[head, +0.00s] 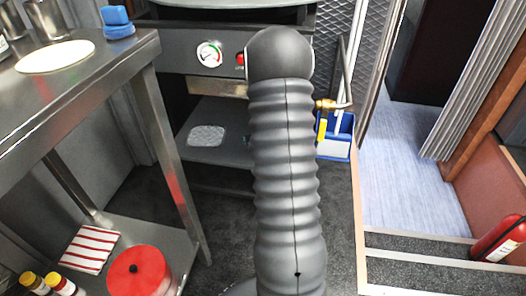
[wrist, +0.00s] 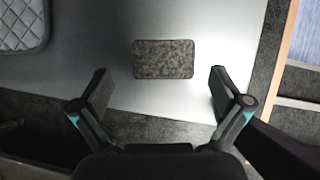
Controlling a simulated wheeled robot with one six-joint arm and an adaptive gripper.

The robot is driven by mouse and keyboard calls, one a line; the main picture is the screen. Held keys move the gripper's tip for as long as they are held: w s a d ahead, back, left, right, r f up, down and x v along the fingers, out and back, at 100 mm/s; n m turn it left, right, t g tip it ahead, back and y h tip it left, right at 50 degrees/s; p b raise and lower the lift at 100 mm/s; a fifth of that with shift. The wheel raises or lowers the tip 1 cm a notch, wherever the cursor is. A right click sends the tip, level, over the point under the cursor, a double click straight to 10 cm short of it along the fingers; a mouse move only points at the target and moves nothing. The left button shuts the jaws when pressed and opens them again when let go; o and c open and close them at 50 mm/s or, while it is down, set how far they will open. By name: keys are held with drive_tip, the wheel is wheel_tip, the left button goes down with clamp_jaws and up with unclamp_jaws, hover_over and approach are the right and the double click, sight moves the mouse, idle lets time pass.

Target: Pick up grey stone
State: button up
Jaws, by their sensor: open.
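The grey stone (wrist: 164,59) is a flat, speckled, rectangular block with rounded corners. In the wrist view it lies on a smooth metal shelf (wrist: 105,45), near the shelf's front edge. My gripper (wrist: 159,84) is open and empty, its two fingers spread wide on the left and right. The stone appears ahead of the gap between the fingertips, with no finger touching it. In the head view the lower shelf (head: 205,153) under the oven shows, but my arm covers most of the area where the stone lies, and I cannot make it out clearly.
A quilted pad (wrist: 22,24) lies left of the stone; it also shows in the head view (head: 207,135). A steel table (head: 110,62) stands at left, with a red-lidded pot (head: 141,271) on its lower shelf. A blue-and-white caddy (head: 335,138) is right of my arm.

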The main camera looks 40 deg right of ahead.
drive_tip(key=x, duration=0.1)
drive_tip(key=b+x, duration=0.1)
drive_tip(key=x, duration=0.2)
drive_tip(key=shift+s+d+b, duration=0.1)
drive_tip(key=shift+s+b, duration=0.2)
drive_tip(key=shift+w+d+f, duration=0.15)
drive_tip(key=shift+w+f, duration=0.05)
drive_tip(key=shift+f, duration=0.15)
drive_tip(key=shift+c, duration=0.3)
drive_tip(key=c, duration=1.1)
drive_tip(key=shift+r, duration=0.15)
drive_tip(key=shift+c, duration=0.2)
